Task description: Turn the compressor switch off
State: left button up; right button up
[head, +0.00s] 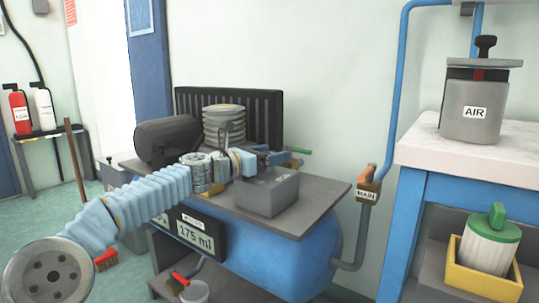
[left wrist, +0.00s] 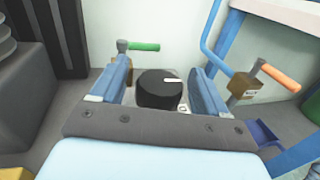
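The compressor (head: 290,250) is a blue tank under a grey top plate. A grey box (head: 272,196) sits on that plate. My left gripper (head: 276,157) is above the box, at its far side. In the left wrist view a round black switch knob (left wrist: 156,92) with a white pointer mark lies between the two blue fingers of my left gripper (left wrist: 164,72). The mark points to the right. The fingers are apart, one on each side of the knob, with narrow gaps. In the head view I cannot make out the knob. My right gripper is not in view.
A green-handled valve (left wrist: 142,47) is close beyond the left finger. An orange-handled MAIN valve (head: 367,182) is on the pipe to the right. A table with an AIR canister (head: 470,115) stands at right. A motor (head: 168,140) is on the plate's left.

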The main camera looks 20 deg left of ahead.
pick_arm(q)
jog(key=c, duration=0.9)
